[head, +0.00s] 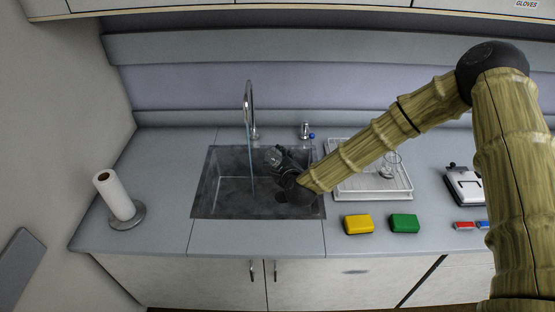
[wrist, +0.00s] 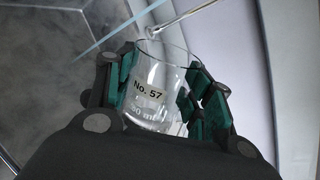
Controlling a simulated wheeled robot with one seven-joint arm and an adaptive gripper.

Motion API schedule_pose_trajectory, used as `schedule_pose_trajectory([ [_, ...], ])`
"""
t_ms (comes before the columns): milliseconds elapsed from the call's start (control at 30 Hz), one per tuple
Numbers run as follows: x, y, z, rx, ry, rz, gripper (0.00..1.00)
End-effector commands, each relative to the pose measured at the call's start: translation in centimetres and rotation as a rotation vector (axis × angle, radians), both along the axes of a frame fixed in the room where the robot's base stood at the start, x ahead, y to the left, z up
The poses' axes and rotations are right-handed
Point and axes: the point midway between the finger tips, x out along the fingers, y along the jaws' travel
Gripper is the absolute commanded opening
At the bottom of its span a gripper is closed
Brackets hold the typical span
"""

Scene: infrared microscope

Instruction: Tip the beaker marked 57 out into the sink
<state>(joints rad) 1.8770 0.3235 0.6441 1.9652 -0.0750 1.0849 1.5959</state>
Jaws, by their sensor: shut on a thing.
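The glass beaker marked No. 57 (wrist: 150,95) is between the green-padded fingers of my gripper (wrist: 165,92) in the wrist view. Its label faces the camera and it looks clear, with no visible coloured contents. In the head view my gripper (head: 283,160) holds the beaker (head: 273,155) over the right part of the sink (head: 210,190). The beaker is small there, and its exact tilt is hard to tell. A thin bluish stream runs from the faucet (head: 249,105) down into the sink, left of my gripper.
Right of the sink is a white drying tray (head: 365,190) with glassware (head: 393,160). A yellow sponge (head: 358,224) and a green sponge (head: 404,223) lie in front of it. A paper towel roll (head: 115,195) stands at the left. The counter between roll and sink is clear.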

Motion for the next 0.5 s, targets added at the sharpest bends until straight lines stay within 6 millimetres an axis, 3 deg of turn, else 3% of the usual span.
schedule_pose_trajectory([
  [500, 0.98, -0.19, -0.47, 0.463, 0.010, 0.001, 0.28],
])
